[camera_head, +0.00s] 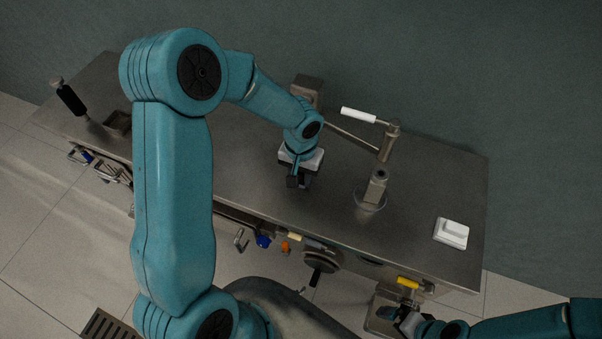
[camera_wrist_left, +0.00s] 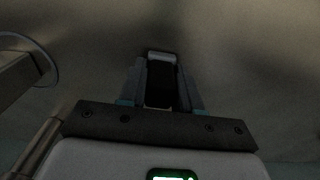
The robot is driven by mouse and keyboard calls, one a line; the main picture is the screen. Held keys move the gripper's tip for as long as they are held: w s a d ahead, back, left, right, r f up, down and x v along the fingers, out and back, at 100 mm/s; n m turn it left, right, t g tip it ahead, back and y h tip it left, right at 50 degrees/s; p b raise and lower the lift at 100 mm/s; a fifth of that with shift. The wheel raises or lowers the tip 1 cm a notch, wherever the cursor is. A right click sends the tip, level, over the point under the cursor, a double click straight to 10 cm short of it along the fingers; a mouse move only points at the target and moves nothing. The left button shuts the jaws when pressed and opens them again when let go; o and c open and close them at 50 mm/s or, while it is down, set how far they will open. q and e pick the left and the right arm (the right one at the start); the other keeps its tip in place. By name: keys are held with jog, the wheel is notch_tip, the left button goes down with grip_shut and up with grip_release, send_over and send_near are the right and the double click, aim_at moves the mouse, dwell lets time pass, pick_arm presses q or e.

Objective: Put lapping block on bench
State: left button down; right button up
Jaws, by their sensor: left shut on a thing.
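My left gripper (camera_head: 298,181) is over the middle of the steel bench (camera_head: 255,185), close above or at its top; the exact gap is unclear. In the left wrist view its fingers (camera_wrist_left: 160,92) are shut on a dark block with a pale end, which I take for the lapping block (camera_wrist_left: 161,82). In the head view the block cannot be told apart from the dark fingers. My right gripper (camera_head: 404,322) is at the lower right, beside the bench's front edge, and its jaws are not clear.
A metal post with a white-handled arm (camera_head: 358,115) stands right of my left gripper. A white block-shaped item (camera_head: 451,233) lies at the bench's right end. A black-handled tool (camera_head: 71,99) is at the far left. Several tools and a yellow handle (camera_head: 408,282) line the front edge.

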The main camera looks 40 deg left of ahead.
pick_arm(q)
jog(key=shift+f+b, duration=0.25)
jog(key=shift+b, duration=0.05)
jog(key=c, duration=0.8)
grip_release()
jog(key=shift+w, duration=0.1)
jog(key=shift+r, duration=0.1)
jog(key=shift+r, duration=0.15)
jog(key=shift+a+r+p, duration=0.1)
jog(key=shift+r+p, duration=0.1)
jog(key=shift+p, duration=0.15)
notch_tip(320, 180, up, 11)
jog(key=shift+r+b, duration=0.1)
jog(key=shift+b, duration=0.25)
jog(key=shift+r, duration=0.25)
